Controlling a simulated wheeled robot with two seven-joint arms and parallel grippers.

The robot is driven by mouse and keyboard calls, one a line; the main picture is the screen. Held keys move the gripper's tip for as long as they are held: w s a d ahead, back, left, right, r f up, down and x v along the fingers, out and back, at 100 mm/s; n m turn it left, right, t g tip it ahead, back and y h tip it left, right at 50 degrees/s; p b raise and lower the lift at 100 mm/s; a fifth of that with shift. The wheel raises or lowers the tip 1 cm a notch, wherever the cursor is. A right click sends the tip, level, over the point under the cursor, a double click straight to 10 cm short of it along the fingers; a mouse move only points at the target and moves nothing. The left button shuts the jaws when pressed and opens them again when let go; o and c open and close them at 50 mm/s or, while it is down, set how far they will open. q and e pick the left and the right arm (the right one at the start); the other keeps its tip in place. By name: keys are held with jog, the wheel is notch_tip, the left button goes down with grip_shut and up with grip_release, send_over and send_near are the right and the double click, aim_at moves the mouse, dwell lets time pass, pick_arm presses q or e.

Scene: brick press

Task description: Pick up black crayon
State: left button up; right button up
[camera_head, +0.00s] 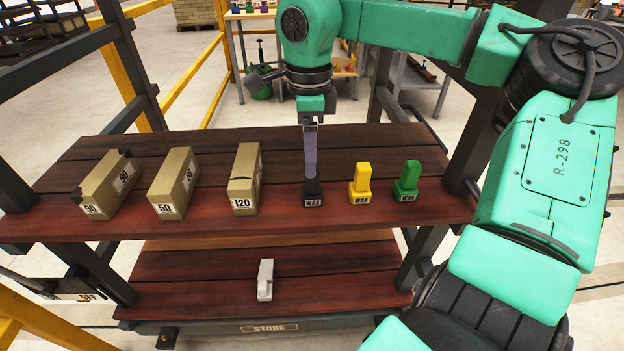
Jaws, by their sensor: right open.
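The black crayon (313,197) stands upright on the upper wooden shelf, with a WAX label on its base. My right gripper (311,172) points straight down right over it, its jaws open. The fingers cover the crayon's upper part, so I cannot tell whether they touch it. My left gripper is not in view.
A yellow crayon (361,184) and a green crayon (407,182) stand just right of the black one. Boxes marked 120 (245,180), 50 (174,182) and 90 (108,185) stand left. A white block (265,281) is on the lower shelf (340,285).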

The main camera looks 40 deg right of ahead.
aim_at(312, 185)
jog(key=f, duration=0.4)
jog(key=shift+s+d+f, duration=0.2)
jog(key=shift+s+f, duration=0.05)
jog(key=shift+w+f, duration=0.1)
jog(key=shift+f, duration=0.2)
grip_shut()
jog(key=shift+r, duration=0.15)
